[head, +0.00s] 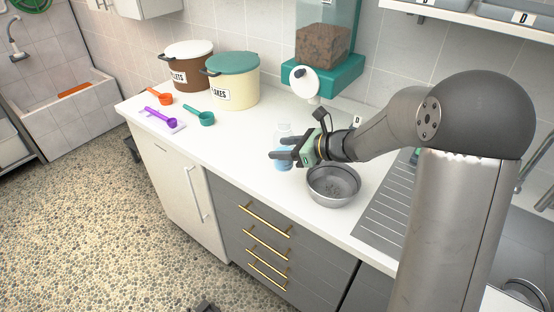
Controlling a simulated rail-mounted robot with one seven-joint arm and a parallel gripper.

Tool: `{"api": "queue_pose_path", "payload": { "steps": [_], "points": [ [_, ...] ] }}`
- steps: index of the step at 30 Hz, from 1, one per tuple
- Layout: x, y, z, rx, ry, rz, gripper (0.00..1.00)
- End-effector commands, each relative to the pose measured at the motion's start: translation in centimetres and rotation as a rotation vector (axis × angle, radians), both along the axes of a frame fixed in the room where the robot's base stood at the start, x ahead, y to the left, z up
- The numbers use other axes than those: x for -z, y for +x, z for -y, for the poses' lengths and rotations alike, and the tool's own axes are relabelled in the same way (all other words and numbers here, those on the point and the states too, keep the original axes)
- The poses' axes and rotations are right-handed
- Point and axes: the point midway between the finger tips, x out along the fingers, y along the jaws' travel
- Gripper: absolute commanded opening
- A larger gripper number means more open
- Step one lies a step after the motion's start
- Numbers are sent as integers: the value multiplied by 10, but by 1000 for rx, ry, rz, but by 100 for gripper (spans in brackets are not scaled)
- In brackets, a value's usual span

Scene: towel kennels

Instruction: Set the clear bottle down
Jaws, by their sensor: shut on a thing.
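The fingers and hand hide part of the bottle. I cannot tell whether its base touches the counter (235,155).
A metal bowl (347,198) sits just right of the bottle. A teal dispenser (330,73) stands behind. Two lidded tubs, brown (184,75) and cream (240,95), are at the back left. Orange, purple (158,116) and teal (203,118) scoops lie at left. Counter front-left is clear.

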Motion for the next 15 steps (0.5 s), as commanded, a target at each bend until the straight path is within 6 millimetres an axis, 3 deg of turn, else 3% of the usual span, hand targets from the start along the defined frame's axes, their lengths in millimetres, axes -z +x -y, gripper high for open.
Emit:
{"api": "queue_pose_path", "payload": {
  "steps": [4,15],
  "points": [
    [25,16,-12,-1,1,-4,20],
    [55,29,-21,2,1,-4,20]
  ]
}}
